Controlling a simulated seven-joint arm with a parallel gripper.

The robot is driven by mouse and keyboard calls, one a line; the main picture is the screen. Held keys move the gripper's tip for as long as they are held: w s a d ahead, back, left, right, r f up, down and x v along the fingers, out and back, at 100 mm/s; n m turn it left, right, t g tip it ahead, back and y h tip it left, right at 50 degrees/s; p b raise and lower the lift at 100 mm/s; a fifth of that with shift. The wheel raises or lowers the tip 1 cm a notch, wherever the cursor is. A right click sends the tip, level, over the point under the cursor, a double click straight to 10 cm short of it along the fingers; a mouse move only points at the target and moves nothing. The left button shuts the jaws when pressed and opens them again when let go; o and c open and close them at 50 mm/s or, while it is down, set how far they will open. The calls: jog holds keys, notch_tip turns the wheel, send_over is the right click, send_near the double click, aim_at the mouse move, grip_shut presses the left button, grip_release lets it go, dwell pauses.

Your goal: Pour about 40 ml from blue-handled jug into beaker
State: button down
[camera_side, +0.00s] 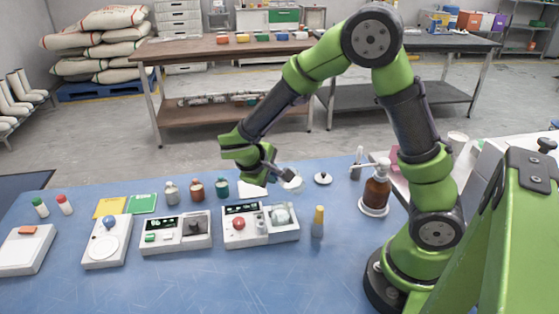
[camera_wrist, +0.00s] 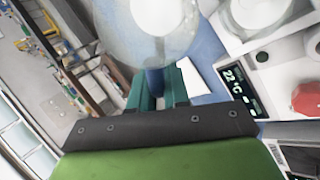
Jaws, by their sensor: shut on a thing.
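My gripper (camera_side: 279,171) is shut on the blue handle of a clear glass jug (camera_side: 292,181), held in the air above the back edge of the blue table. In the wrist view, the jug's round glass body (camera_wrist: 150,28) lies just beyond my teal fingers (camera_wrist: 157,88), with the blue handle between them. I cannot tell its liquid level or exact tilt. A clear glass beaker (camera_side: 282,215) stands on the right part of a white device with a display and red knob. It also shows at the wrist view's upper right (camera_wrist: 258,14), apart from the jug.
The white device (camera_side: 240,238) shows 22 °C in the wrist view. A yellow-topped bottle (camera_side: 318,222) stands right of it, and a brown pump bottle (camera_side: 375,190) farther right. Several small bottles (camera_side: 196,190) stand behind the devices at left. The front of the table (camera_side: 215,285) is clear.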

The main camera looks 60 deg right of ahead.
jog(key=d+y, duration=0.1)
jog(key=d+f+y+b, duration=0.1)
jog(key=y, duration=0.1)
jog(key=d+y, duration=0.1)
jog(key=y, duration=0.1)
jog(key=shift+w+d+f, duration=0.15)
jog(key=shift+d+f, duration=0.1)
jog(key=shift+w+d+f+g+y+b, duration=0.1)
jog(key=shift+d+f+g+y+b, duration=0.15)
jog(key=shift+f+y, duration=0.3)
jog(key=shift+d+f+g+y+b, duration=0.15)
jog(key=shift+f+y+b, duration=0.2)
jog(key=shift+y, duration=0.3)
jog(key=shift+d, duration=0.1)
dwell(0.7)
